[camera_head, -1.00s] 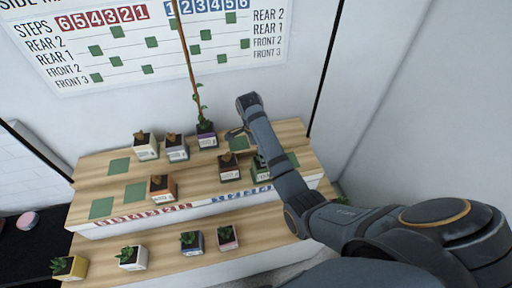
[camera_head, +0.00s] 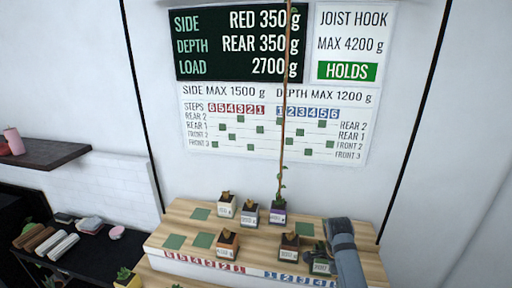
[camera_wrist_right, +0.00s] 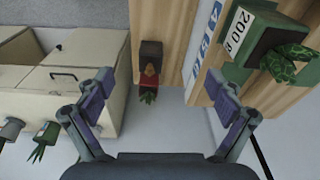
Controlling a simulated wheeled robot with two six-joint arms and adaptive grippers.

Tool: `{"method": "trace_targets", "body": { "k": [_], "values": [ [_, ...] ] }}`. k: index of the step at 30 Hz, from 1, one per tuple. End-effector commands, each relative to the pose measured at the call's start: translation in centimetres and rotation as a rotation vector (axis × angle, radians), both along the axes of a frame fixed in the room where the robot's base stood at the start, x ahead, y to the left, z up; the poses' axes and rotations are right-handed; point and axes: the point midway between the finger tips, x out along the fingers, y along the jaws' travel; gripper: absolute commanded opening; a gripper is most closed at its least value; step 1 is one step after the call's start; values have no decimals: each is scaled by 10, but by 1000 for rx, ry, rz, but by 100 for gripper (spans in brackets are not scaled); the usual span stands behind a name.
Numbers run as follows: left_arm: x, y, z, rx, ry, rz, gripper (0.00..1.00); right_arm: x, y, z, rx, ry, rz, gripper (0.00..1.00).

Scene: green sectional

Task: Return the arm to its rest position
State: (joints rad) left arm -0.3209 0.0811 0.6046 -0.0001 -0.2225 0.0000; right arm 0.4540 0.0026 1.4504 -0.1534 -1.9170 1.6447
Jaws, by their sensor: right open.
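My right arm (camera_head: 345,252) rises at the right side of the wooden stepped stand (camera_head: 180,222) in the head view, beside the green pot (camera_head: 320,266). My right gripper (camera_wrist_right: 158,82) shows in the right wrist view, open with its fingers wide apart and nothing held. A green 200 g pot with a leafy plant (camera_wrist_right: 248,45) is beyond the right finger, apart from it. A small dark pot (camera_wrist_right: 151,55) lies farther off between the fingers, on a wooden step. My left gripper is not in view.
Several potted plants stand on the stand, including an orange pot (camera_head: 227,246) and a purple pot with a tall stem (camera_head: 278,213). A wall board (camera_head: 240,45) reads HOLDS. A cream cabinet (camera_wrist_right: 75,75) shows in the wrist view.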

Motion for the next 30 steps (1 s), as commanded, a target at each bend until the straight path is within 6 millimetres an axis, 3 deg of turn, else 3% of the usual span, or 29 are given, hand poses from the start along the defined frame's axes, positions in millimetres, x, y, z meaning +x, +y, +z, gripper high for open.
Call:
{"method": "trace_targets", "body": {
  "k": [3,7,18,23,30],
  "values": [
    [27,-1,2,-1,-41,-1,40,-14,-2,-11,2,-5,104,93],
    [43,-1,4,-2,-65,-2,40,-31,-5,-22,-1,-12,243,93],
    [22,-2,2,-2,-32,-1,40,-110,-9,-44,-48,-34,837,93],
    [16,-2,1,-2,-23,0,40,-147,-7,-40,-88,-40,1117,93],
    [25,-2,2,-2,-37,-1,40,-193,1,-23,-160,-45,1494,93]
  ]
}}
